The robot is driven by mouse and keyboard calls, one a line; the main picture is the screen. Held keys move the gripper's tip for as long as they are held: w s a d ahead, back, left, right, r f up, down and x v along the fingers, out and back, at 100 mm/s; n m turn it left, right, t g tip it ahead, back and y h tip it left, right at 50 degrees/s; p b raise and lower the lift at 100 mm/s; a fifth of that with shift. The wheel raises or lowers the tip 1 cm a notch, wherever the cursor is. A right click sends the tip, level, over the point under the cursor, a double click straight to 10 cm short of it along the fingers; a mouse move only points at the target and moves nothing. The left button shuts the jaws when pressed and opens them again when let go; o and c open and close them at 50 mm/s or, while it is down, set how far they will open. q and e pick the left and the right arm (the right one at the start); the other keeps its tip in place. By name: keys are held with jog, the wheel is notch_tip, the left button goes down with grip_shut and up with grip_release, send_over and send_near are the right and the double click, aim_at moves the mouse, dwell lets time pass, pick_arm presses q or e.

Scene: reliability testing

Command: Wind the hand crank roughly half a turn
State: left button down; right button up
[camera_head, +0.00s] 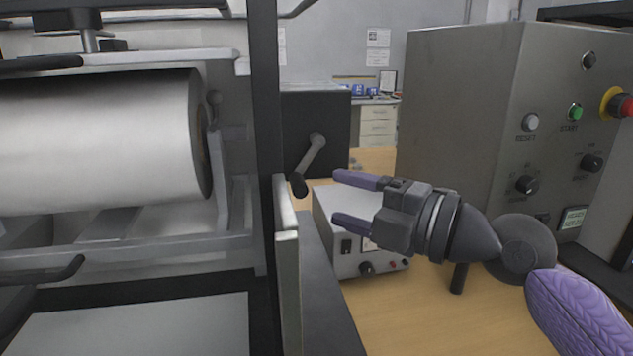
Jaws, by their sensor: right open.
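The hand crank (312,157) is a grey arm on the face of a dark box (333,112) in the middle of the head view. Its arm slants down and left from the hub to a dark knob (298,185). My right gripper (345,199) comes in from the right with its two purple fingers apart and pointing left. It is empty, and in the picture its fingertips lie right of and slightly below the crank knob, apart from it. My left gripper is not in view.
A machine with a large white roll (95,140) and a dark upright post (264,120) fills the left. A small grey instrument box (345,230) sits below my right gripper. A grey control cabinet (455,110) with buttons stands at right. Bare wooden tabletop (415,320) shows in front.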

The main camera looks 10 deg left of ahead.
aim_at(308, 164)
jog(key=x, duration=0.5)
jog(key=shift+a, duration=0.2)
grip_shut()
